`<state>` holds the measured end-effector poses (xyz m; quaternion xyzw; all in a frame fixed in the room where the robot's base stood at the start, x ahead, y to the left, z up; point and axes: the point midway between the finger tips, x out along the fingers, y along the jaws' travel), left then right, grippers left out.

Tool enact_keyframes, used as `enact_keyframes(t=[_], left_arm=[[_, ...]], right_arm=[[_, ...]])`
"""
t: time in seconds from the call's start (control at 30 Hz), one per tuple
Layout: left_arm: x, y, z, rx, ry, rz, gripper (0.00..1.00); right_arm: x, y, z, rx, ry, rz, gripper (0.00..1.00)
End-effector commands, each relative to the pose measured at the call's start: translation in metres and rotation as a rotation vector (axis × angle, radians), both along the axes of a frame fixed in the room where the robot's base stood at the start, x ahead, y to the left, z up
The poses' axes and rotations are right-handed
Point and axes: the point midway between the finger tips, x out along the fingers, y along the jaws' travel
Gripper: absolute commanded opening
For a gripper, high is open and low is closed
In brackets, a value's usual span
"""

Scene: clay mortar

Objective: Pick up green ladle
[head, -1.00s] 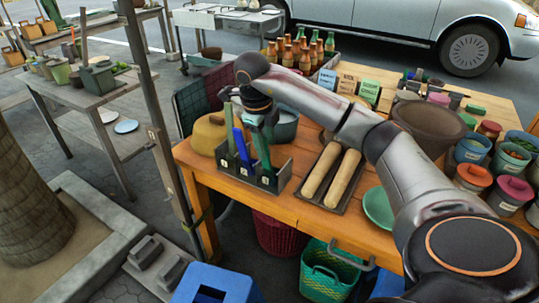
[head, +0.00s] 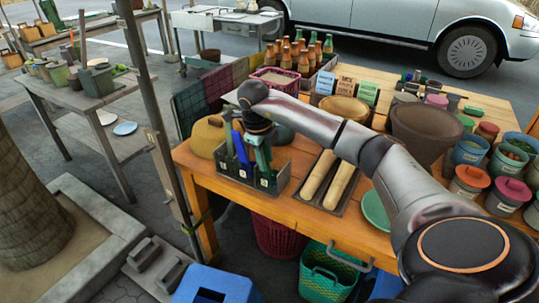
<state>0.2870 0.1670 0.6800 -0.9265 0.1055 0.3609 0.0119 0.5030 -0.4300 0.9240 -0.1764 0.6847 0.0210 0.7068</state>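A dark holder (head: 268,184) with numbered front compartments stands at the left end of the orange wooden table. Several upright handles stick out of it: a green one (head: 229,141) at the left, a blue one (head: 239,148) beside it and a green one (head: 263,160) at the right. Any ladle bowls are hidden, so I cannot tell which green handle is the green ladle's. My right gripper (head: 257,143) points down at the top of the right green handle. Its fingertips are small and partly merge with the handle, so its opening and any contact are unclear. My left gripper is out of view.
A tan rounded object (head: 206,135) stands behind the holder at left. A dark tray (head: 333,201) with two rolled pieces lies to the right. A large brown bowl (head: 424,133) and several lidded pots (head: 470,180) stand farther right. My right arm spans above the table.

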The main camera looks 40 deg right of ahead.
Motion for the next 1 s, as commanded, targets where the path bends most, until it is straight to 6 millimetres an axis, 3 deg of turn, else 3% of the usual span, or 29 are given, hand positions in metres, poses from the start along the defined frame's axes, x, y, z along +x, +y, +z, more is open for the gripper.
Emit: enact_keyframes(t=[0.27,1.0], left_arm=[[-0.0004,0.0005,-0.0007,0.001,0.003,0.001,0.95],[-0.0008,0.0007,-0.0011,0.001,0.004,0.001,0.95]], right_arm=[[0.0001,0.0002,0.0003,0.0,0.0,0.0,0.0],[0.0,0.0002,0.0004,0.0,0.0,0.0,0.0]])
